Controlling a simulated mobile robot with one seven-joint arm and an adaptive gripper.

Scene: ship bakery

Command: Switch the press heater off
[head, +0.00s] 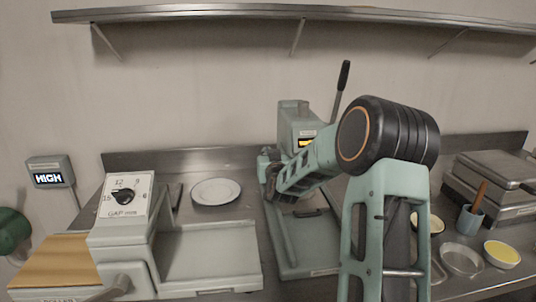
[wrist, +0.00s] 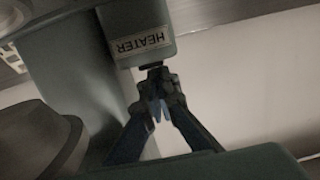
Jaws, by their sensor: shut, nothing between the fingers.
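The press (head: 297,113) is a pale green machine with a dark lever, standing behind my arm on the counter. A small yellow-lit panel (head: 305,143) shows on its front, partly covered by my arm. In the wrist view, the press's box carries a label reading HEATER (wrist: 142,43). A small dark part (wrist: 150,65) sits at the edge of the box beside the label; its setting cannot be read. My gripper (wrist: 157,82) is shut and empty, its fingertips at or very close to that dark part. Whether they touch is unclear. The fingers are not clear in the head view.
A white plate (head: 215,191) lies between sheeter and press. Bowls, a blue cup (head: 471,219) and a flat appliance (head: 495,170) are at right. A shelf (head: 300,12) runs above.

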